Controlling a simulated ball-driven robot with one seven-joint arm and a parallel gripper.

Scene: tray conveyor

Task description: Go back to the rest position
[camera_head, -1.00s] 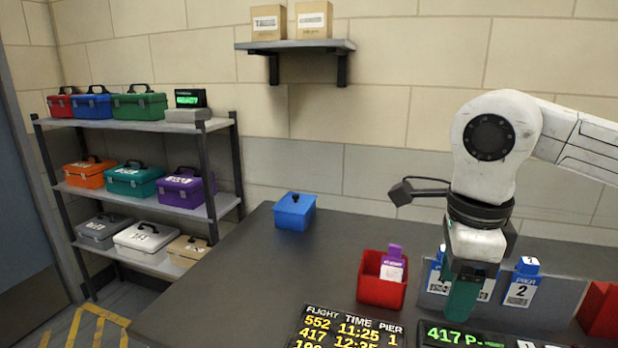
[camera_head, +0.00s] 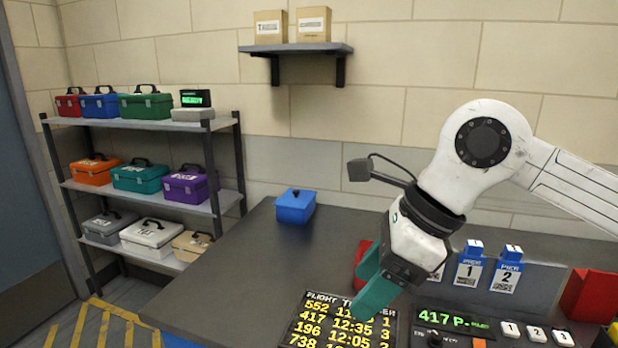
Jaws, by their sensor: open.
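My gripper (camera_head: 368,300) hangs from my white arm at the right of the head view, tilted down and to the left. Its teal fingers are in front of the dark table, over the upper right part of the flight board. I see nothing held between them. The gripper hides most of a red bin (camera_head: 361,254) behind it and part of the board's heading.
Blue pier tags (camera_head: 470,266) stand on a grey holder, right of my gripper. A display (camera_head: 455,320) reads 417 P. A blue box (camera_head: 295,206) sits at the table's back left. A shelf rack (camera_head: 150,124) with several toolboxes stands at left. A red block (camera_head: 590,296) is far right.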

